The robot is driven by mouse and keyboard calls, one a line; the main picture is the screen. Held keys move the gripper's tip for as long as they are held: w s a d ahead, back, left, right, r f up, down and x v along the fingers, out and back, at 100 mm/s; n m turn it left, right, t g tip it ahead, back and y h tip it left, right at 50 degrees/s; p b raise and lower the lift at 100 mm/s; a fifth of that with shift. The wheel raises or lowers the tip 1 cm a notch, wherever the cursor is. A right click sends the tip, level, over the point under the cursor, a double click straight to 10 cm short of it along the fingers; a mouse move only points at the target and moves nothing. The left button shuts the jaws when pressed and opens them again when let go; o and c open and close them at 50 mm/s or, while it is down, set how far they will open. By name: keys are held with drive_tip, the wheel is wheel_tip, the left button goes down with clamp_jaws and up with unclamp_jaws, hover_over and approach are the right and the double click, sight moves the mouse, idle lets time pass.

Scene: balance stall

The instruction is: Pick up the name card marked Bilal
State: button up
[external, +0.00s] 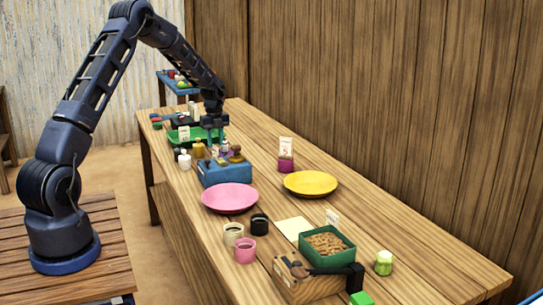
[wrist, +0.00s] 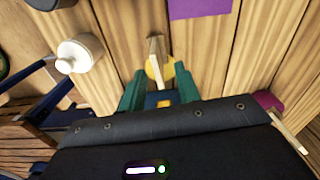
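No card's lettering can be read, so I cannot tell which is marked Bilal. In the wrist view, a card stand with a yellow base (wrist: 160,68) and an upright pale card, seen nearly edge-on, is just ahead of my gripper (wrist: 158,82). The green fingers are apart, with the stand between and beyond their tips; no contact is clear. A card on a purple base (wrist: 268,102) is at the right. In the external view, my gripper (external: 213,132) points down over the table's far part.
A white round-topped bottle (wrist: 80,52) is left of my gripper in the wrist view. A blue crate of bottles (external: 225,175), a pink plate (external: 229,198) and a yellow plate (external: 310,184) stand nearer. A plank wall (external: 380,90) runs along the table's right side.

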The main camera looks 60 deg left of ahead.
sight(215, 151)
drive_tip(key=shift+s+d+f, duration=0.1)
drive_tip(key=shift+f, duration=1.2)
drive_tip(key=shift+s+d+f, duration=0.1)
drive_tip(key=shift+f, duration=1.15)
clamp_jaws()
